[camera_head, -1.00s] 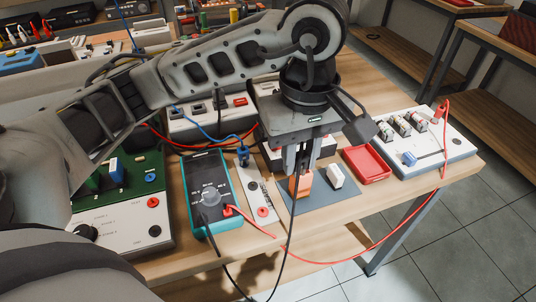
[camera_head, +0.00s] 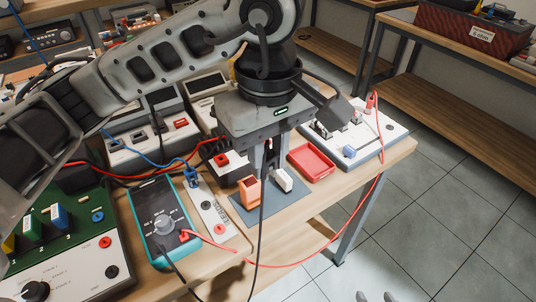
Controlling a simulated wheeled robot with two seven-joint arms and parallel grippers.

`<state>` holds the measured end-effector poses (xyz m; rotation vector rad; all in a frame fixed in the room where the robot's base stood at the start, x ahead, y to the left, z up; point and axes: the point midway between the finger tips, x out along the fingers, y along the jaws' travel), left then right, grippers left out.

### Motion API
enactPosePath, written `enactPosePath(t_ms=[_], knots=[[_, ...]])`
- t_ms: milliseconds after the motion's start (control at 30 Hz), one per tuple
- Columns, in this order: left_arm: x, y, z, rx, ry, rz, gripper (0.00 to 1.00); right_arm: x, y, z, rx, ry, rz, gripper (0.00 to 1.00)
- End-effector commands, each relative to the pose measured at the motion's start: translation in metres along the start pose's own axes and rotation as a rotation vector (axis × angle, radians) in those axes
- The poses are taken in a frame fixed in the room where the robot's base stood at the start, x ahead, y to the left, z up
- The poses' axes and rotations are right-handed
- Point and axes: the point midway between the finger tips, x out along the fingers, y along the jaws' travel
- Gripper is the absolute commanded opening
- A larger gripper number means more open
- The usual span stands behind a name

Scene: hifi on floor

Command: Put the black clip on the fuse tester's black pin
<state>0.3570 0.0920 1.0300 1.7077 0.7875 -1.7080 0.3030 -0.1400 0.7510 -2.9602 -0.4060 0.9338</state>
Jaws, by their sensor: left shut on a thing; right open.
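My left gripper (camera_head: 268,168) points down over the back of the grey mat, between an orange block and a white block. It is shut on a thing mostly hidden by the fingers. A black cable (camera_head: 261,218) hangs from there, so this looks like the black clip. The white board (camera_head: 385,128) at the right, with a row of small parts, seems to be the fuse tester. A red clip (camera_head: 371,100) stands at its back edge. My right gripper is not in view.
A teal multimeter (camera_head: 160,222) has red and black leads. The orange block (camera_head: 249,191) and white block (camera_head: 284,181) stand on the mat (camera_head: 281,202). A red tray (camera_head: 311,162) lies between mat and board. A red lead (camera_head: 330,240) loops past the table's front edge.

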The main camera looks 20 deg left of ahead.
Motion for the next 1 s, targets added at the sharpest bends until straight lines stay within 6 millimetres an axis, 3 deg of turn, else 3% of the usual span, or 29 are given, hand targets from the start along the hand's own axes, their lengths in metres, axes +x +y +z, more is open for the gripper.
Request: enactPosePath(t_ms=[1000], knots=[[-0.041,0.0,0.0,-0.001,0.001,0.001,0.05,-0.014,-0.002,-0.02,0.0,0.0,0.0,0.43]])
